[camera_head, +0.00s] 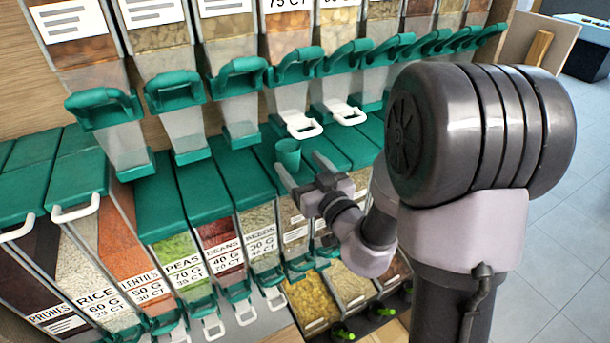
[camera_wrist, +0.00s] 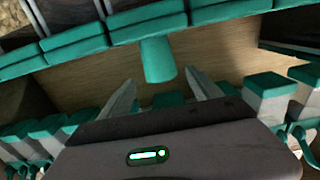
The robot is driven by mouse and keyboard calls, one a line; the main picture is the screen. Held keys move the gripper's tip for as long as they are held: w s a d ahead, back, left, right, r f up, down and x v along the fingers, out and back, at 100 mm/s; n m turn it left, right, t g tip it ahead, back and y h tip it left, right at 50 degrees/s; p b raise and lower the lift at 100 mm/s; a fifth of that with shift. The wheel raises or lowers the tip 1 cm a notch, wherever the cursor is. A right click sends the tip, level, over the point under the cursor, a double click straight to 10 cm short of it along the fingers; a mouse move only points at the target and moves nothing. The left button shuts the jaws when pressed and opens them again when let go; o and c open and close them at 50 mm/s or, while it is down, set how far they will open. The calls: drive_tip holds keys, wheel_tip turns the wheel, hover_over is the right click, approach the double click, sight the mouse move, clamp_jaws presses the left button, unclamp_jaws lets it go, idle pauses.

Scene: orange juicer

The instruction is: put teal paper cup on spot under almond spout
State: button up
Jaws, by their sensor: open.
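The teal paper cup (camera_head: 288,155) stands on the green lids of the lower bins, below the spouts of the upper dispensers. In the wrist view the cup (camera_wrist: 158,60) is just beyond the fingertips, in line with the gap between them. My gripper (camera_head: 300,165) is open and empty, with its fingers pointing at the cup; in the wrist view the gripper (camera_wrist: 160,82) shows a finger on each side. The cup looks free of the fingers. The upper row has several spouts, two with white handles (camera_head: 303,128). I cannot tell which is the almond spout.
Green lids (camera_head: 245,170) form a ledge left of the cup. Upper dispensers with green levers (camera_head: 237,78) hang close above it. Lower bins with labels, such as peas (camera_head: 185,265), face the front. My arm hides much of the right side.

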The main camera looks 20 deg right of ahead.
drive_tip(key=shift+s+d+f+b, duration=0.1)
drive_tip(key=shift+s+f+b, duration=0.05)
drive_tip(key=shift+s+b, duration=0.3)
drive_tip(key=shift+s+d+f+b, duration=0.1)
drive_tip(key=shift+s+b, duration=0.35)
drive_tip(key=s+a+r+n+g+y, duration=0.2)
drive_tip(key=s+a+n+g+y, duration=0.15)
drive_tip(key=a+n, duration=0.45)
drive_tip(key=s+a+r+n+g+y, duration=0.2)
drive_tip(key=s+a+r+n+y, duration=0.25)
drive_tip(key=n, duration=0.65)
drive_tip(key=s+a+f+n+g+h, duration=0.1)
drive_tip(key=s+a+f+n+g, duration=0.25)
drive_tip(key=s+n, duration=0.6)
drive_tip(key=s+a+f+n+g, duration=0.2)
drive_tip(key=s+a+n+g, duration=0.15)
drive_tip(key=n, duration=1.15)
drive_tip(key=s+d+f+n+h, duration=0.1)
drive_tip(key=s+d+n+h, duration=0.25)
drive_tip(key=d+n, duration=0.55)
drive_tip(key=s+d+n+h, duration=0.2)
drive_tip(key=d+n+h, duration=0.3)
drive_tip(key=n, duration=0.8)
wheel_tip(320, 180, down, 36)
drive_tip(key=b, duration=3.5)
drive_tip(key=shift+a+t+b, duration=0.35)
